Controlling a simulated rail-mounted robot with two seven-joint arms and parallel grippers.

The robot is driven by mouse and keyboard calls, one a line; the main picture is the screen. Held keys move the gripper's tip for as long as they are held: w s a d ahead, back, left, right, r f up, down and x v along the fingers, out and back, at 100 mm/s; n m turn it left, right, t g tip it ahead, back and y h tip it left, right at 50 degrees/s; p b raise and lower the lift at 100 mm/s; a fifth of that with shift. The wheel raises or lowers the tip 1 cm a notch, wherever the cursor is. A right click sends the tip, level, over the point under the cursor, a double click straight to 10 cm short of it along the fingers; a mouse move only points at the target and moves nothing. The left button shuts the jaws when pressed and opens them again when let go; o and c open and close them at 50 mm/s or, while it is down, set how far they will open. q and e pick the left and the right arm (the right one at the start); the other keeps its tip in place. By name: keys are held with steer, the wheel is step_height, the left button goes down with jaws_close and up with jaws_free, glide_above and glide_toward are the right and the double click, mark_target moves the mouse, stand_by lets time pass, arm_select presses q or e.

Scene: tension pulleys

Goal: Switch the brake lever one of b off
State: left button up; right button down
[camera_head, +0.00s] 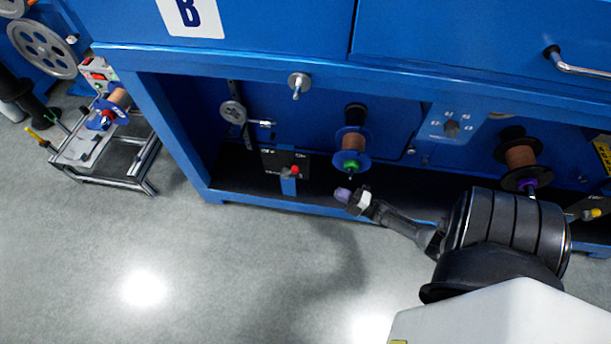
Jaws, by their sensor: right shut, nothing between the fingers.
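The blue machine marked with a "B" label (190,14) fills the top and middle. In its lower left bay, a small lever with a red knob (295,170) sits on a black labelled plate (270,160), in front of a blue bracket. The plate's lettering is too small to read. My right gripper (346,196) is shut and empty. Its tip is to the right of and a little below the red knob in the picture, apart from it. My left gripper is not in view.
A spool (350,140) with a green hub hangs just above my right gripper. Another spool (521,157) and a yellow-tipped lever (591,214) are on the right. A metal-framed cart (112,150) stands at left. The grey floor (190,260) in front is clear.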

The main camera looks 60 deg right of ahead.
steer(key=shift+s+a+r+n+t+y, duration=0.1)
steer(key=shift+a+r+n+t+y, duration=0.1)
steer(key=shift+r+n+y, duration=0.25)
steer(key=shift+s+a+r+n+t+y, duration=0.1)
steer(key=shift+a+r+n+t+y, duration=0.2)
steer(key=shift+n, duration=0.35)
steer(key=shift+d, duration=0.1)
steer(key=b+x, duration=0.3)
steer(key=x, duration=1.1)
